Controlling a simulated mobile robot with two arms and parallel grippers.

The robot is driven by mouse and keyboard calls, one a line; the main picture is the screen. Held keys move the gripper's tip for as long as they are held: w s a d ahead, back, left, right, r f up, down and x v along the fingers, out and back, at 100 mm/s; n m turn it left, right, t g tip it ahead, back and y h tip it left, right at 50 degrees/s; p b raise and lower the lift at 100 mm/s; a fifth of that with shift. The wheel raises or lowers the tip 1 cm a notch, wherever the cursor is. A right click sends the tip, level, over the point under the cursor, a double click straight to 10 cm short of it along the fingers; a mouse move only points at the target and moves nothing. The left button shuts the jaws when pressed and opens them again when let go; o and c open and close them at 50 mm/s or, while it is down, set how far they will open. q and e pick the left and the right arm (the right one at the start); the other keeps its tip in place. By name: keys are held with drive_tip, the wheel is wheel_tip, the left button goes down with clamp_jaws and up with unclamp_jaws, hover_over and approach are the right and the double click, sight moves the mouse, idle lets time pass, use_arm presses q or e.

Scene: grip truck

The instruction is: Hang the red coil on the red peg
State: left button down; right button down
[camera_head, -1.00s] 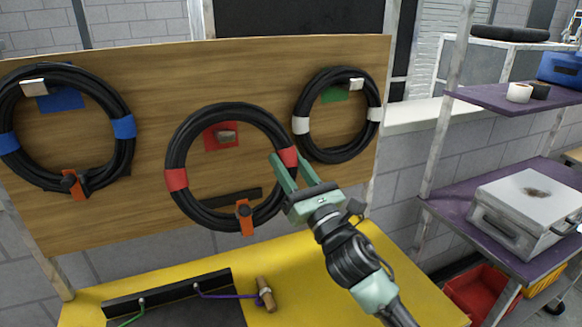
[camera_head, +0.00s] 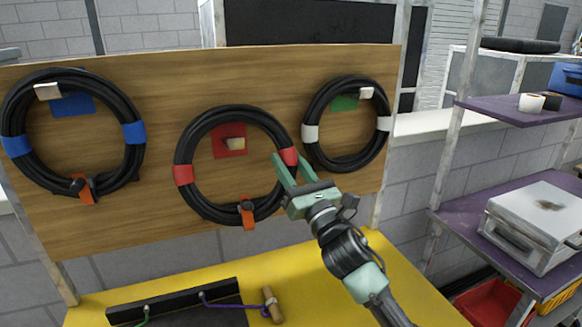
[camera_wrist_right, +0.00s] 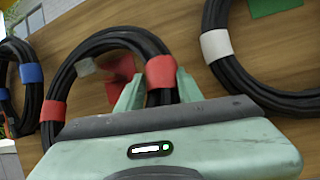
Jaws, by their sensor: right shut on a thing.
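The red coil (camera_head: 191,147) is a black cable ring with two red bands and an orange strap at its bottom. My right gripper (camera_head: 288,172) is shut on its right side, just below the right red band. The red peg (camera_head: 235,144) has a pale tip on a red plate. In the head view it shows inside the ring, below the coil's top, with a gap between. I cannot tell how far the ring stands off the board. In the right wrist view, the fingers (camera_wrist_right: 160,92) straddle the cable at the red band. My left gripper is not in view.
On the wooden board (camera_head: 270,82), a coil with blue bands (camera_head: 137,165) hangs left and one with white bands (camera_head: 314,105) hangs right, close to my gripper. Below is a yellow tabletop (camera_head: 330,285) with a black hook rail (camera_head: 175,300). A purple-shelved rack stands right.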

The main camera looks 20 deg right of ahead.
drive_tip(key=shift+x, duration=0.85)
drive_tip(key=shift+w+d+f+b, duration=0.1)
drive_tip(key=shift+w+f+b, duration=0.1)
drive_tip(key=shift+f+b, duration=0.5)
drive_tip(key=shift+w+d+f+b, duration=0.1)
drive_tip(key=shift+w+f+b, duration=0.1)
drive_tip(key=shift+f+b, duration=0.45)
drive_tip(key=shift+w+f+b, duration=0.15)
drive_tip(key=shift+f+b, duration=0.3)
drive_tip(key=shift+f, duration=0.05)
drive_tip(key=shift+w+f+b, duration=0.15)
drive_tip(key=shift+f+b, duration=0.3)
drive_tip(key=shift+f, duration=0.05)
drive_tip(key=c, duration=0.9)
unclamp_jaws()
drive_tip(key=shift+o, duration=0.2)
drive_tip(key=shift+w+a+f, duration=0.1)
drive_tip(key=shift+w, duration=0.05)
